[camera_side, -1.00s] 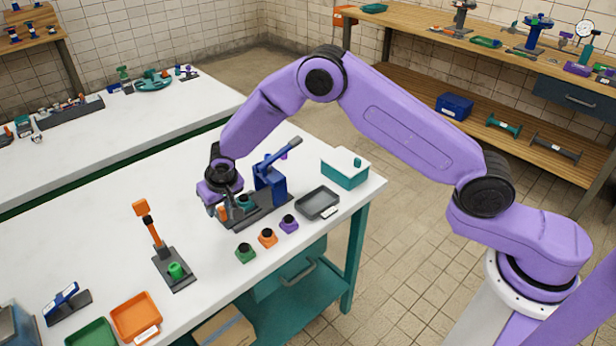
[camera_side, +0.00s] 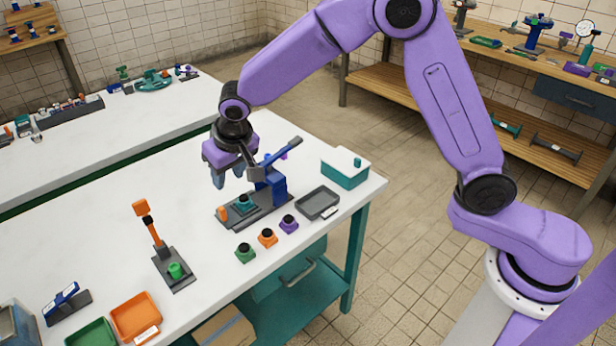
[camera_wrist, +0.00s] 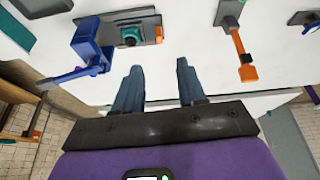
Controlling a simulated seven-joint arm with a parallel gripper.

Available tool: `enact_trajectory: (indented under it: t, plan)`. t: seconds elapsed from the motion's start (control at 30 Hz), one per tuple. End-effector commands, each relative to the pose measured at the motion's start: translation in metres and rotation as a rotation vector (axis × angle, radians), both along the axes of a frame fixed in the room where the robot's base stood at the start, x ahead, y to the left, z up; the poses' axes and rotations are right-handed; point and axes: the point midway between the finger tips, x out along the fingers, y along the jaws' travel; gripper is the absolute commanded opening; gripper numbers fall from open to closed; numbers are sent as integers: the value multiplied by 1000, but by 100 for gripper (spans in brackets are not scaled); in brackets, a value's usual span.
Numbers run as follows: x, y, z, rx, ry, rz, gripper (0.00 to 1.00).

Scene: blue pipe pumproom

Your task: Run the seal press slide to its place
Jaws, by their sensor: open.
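The seal press (camera_side: 277,188) is blue with a long lever and stands on a dark base plate on the white bench. Its slide, a teal block (camera_side: 244,204) with a black top, sits on the plate left of the blue post, with an orange knob (camera_side: 223,213) at the plate's left end. In the wrist view the teal block (camera_wrist: 131,36) lies beside the blue press (camera_wrist: 88,45), the orange knob (camera_wrist: 159,34) at the outer end. My gripper (camera_side: 230,181) hangs above the slide, open and empty; its fingers (camera_wrist: 158,72) are apart, touching nothing.
Green (camera_side: 245,253), orange (camera_side: 267,237) and purple (camera_side: 289,223) black-topped pieces stand in front of the press. A grey tray (camera_side: 318,203) and teal-white box (camera_side: 345,167) are to its right. An orange-handled lever device (camera_side: 173,268) stands left. Bench between is clear.

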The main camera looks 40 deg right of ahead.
Motion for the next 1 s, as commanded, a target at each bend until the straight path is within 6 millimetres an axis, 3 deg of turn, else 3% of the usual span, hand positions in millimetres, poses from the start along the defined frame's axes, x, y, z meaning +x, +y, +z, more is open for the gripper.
enact_trajectory:
  t: [1.0]
  plan:
    - [-127,-55,38,-87,117,373,40]
